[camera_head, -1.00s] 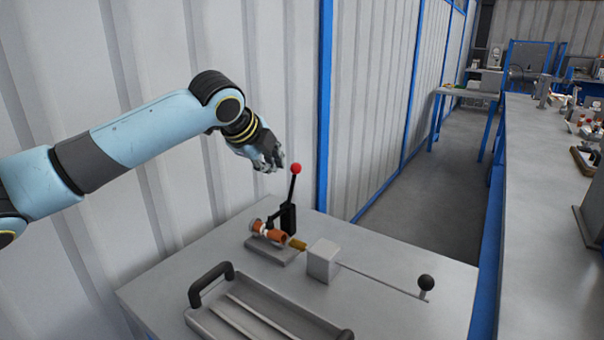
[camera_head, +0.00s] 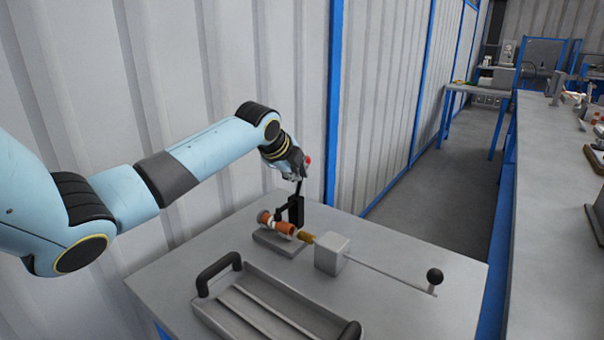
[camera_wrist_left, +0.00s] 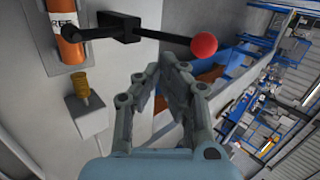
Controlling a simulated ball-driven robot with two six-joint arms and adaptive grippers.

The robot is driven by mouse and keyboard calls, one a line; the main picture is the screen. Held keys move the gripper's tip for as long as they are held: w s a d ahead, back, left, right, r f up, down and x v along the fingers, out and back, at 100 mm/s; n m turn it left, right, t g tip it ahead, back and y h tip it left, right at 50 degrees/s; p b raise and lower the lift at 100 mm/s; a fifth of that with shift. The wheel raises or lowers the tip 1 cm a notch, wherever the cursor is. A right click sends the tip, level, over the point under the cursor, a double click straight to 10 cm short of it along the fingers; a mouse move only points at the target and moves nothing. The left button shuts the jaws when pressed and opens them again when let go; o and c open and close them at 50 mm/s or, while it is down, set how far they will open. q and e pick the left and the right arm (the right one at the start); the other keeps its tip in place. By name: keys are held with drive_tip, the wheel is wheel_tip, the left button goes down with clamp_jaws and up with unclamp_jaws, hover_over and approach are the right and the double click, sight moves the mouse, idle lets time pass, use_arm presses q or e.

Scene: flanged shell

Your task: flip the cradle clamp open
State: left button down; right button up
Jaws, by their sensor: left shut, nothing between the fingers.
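The cradle clamp (camera_head: 294,209) stands on the grey table with its black lever upright, topped by a red ball knob (camera_head: 308,160). An orange and white cylindrical part (camera_head: 277,225) lies in the cradle under the clamp arm. My left gripper (camera_head: 301,176) is at the top of the lever, next to the knob. In the left wrist view the left gripper (camera_wrist_left: 168,62) is shut and empty, with the knob (camera_wrist_left: 204,45) just beyond its fingertips and to the right. Whether they touch is unclear. My right gripper is not in view.
A grey block (camera_head: 331,255) with a brass tip (camera_wrist_left: 81,82) faces the cradle; its thin rod ends in a black ball (camera_head: 435,276). A grey tray (camera_head: 210,300) with black handles lies in front. A corrugated wall stands behind the table.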

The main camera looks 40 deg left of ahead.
use_arm(q)
drive_tip(key=w, duration=0.1)
drive_tip(key=w+a+f, duration=0.1)
drive_tip(key=w, duration=0.1)
drive_tip(key=shift+f, duration=0.1)
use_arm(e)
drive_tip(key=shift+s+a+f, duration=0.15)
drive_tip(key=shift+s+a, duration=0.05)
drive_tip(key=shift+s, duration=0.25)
use_arm(q)
drive_tip(key=shift+w, duration=0.2)
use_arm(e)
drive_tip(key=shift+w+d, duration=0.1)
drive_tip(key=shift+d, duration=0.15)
